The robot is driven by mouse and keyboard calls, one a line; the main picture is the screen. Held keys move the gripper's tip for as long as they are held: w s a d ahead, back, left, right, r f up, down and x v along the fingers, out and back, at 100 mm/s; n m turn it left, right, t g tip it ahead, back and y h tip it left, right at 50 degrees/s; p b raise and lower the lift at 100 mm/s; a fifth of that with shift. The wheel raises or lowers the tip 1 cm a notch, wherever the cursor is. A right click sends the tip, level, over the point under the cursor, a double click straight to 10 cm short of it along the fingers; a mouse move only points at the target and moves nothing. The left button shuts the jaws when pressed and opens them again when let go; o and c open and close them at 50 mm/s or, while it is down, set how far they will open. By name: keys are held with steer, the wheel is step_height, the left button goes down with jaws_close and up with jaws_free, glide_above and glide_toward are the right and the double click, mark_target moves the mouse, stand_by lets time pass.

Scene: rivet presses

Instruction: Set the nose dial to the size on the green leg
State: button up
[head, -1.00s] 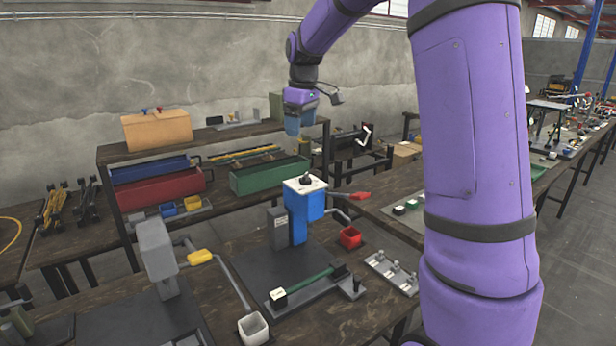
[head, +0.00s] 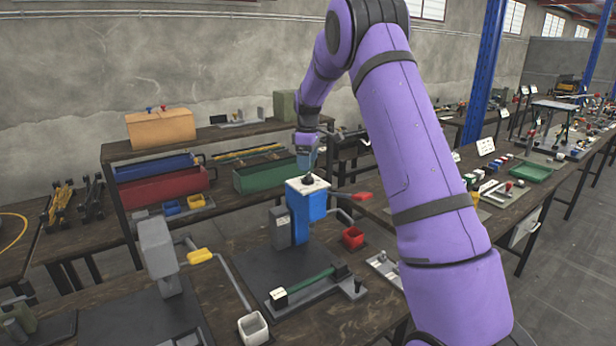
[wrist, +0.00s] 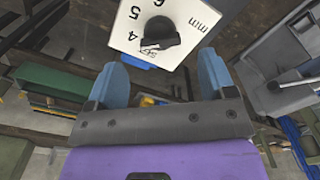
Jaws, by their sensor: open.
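The nose dial is a white plate (head: 297,187) with a black knob (head: 308,181) on top of the blue press (head: 300,212). In the wrist view the dial plate (wrist: 128,28) shows 4, 5, part of a 6 and "mm" around the black knob (wrist: 158,32); I cannot tell which number it points to. My gripper (head: 306,170) is open just above the dial. In the wrist view the gripper's (wrist: 163,66) blue fingers are spread and empty, with the knob beyond their tips. The green leg (head: 310,285) lies on a dark base; its white tag (head: 280,298) is too small to read.
A second, grey press (head: 157,247) is at left. A shelf with red (head: 160,190) and green bins stands behind. The dark mat before the press is mostly free.

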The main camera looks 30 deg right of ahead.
mark_target(308, 174)
step_height(308, 174, down, 6)
steer(key=shift+r, duration=0.15)
stand_by(0.3)
steer(key=c, duration=0.9)
